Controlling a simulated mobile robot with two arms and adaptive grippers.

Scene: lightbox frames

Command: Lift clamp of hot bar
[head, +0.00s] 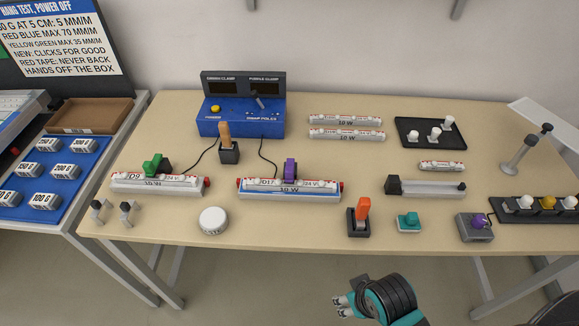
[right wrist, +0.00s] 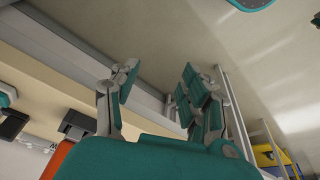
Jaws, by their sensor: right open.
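A green clamp (head: 154,164) sits on a tube bar (head: 160,184) labelled ID9 at the left of the table. A purple clamp (head: 290,169) sits on a second bar (head: 289,190) with a blue front edge, labelled ID17, near the middle. I cannot tell from the picture which bar is hot. My right gripper (head: 342,306) is in front of the table's front edge, apart from both clamps. In the right wrist view its fingers (right wrist: 155,98) are spread and empty. My left gripper is not in view.
A blue box (head: 241,128) with a dark display stands behind the bars, cables running forward from it. A black holder (head: 229,153) with a wooden handle, a white round puck (head: 213,220) and an orange-handled switch (head: 360,218) stand nearby. Loose tubes (head: 346,133) lie farther back.

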